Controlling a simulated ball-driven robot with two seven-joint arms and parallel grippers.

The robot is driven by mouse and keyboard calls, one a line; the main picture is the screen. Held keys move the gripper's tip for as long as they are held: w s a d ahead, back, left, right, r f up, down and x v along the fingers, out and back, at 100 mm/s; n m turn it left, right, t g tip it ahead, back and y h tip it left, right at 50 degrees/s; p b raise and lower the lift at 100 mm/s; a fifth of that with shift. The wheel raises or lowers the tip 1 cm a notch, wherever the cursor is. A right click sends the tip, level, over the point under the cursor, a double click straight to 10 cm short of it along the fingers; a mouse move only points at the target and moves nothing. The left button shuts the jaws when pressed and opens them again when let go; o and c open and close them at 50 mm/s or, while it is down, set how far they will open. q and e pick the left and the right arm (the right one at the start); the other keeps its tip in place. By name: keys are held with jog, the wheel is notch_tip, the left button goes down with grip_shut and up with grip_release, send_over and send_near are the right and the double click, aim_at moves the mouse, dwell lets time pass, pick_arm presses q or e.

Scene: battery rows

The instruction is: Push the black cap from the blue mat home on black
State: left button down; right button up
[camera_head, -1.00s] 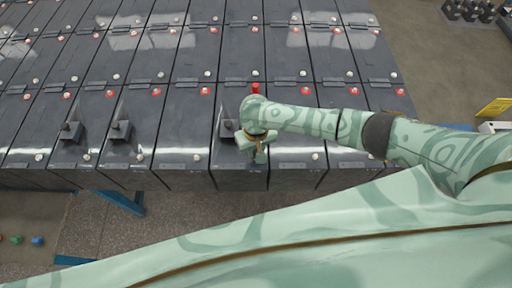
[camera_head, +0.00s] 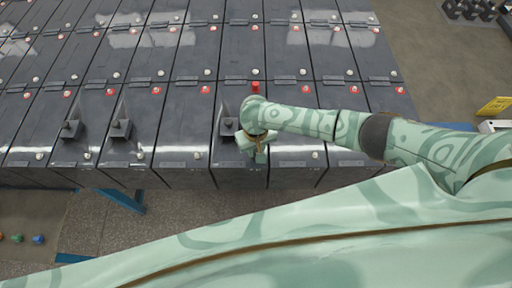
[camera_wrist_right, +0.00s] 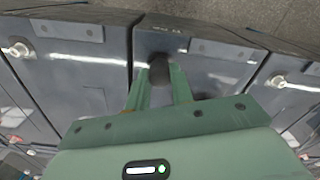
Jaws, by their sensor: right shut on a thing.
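My right gripper (camera_head: 255,153) is over the front row of dark batteries, near the front edge of one battery. In the right wrist view its two green fingers (camera_wrist_right: 160,88) are closed on a dark, rounded black cap (camera_wrist_right: 159,71). The cap is over that battery's top (camera_wrist_right: 205,72), where a black terminal would be hidden under it. I cannot tell how far down the cap sits. In the head view the gripper hides the cap. A red cap (camera_head: 255,87) stands behind my wrist on the same column of batteries. My left gripper is not in view.
Bare pale terminals (camera_wrist_right: 18,50) (camera_wrist_right: 279,81) flank the cap on the neighbouring batteries. Upright dark handles (camera_head: 121,129) (camera_head: 228,126) stand on several front batteries, one just left of my gripper. A sliver of blue (camera_head: 456,126) shows behind my right arm. Speckled floor lies in front.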

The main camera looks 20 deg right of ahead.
jog(key=shift+f, duration=0.5)
dwell(0.4)
jog(key=o, duration=1.5)
jog(key=shift+r, duration=0.1)
notch_tip(320, 180, up, 7)
jog(key=p, duration=0.8)
jog(key=shift+p, duration=0.3)
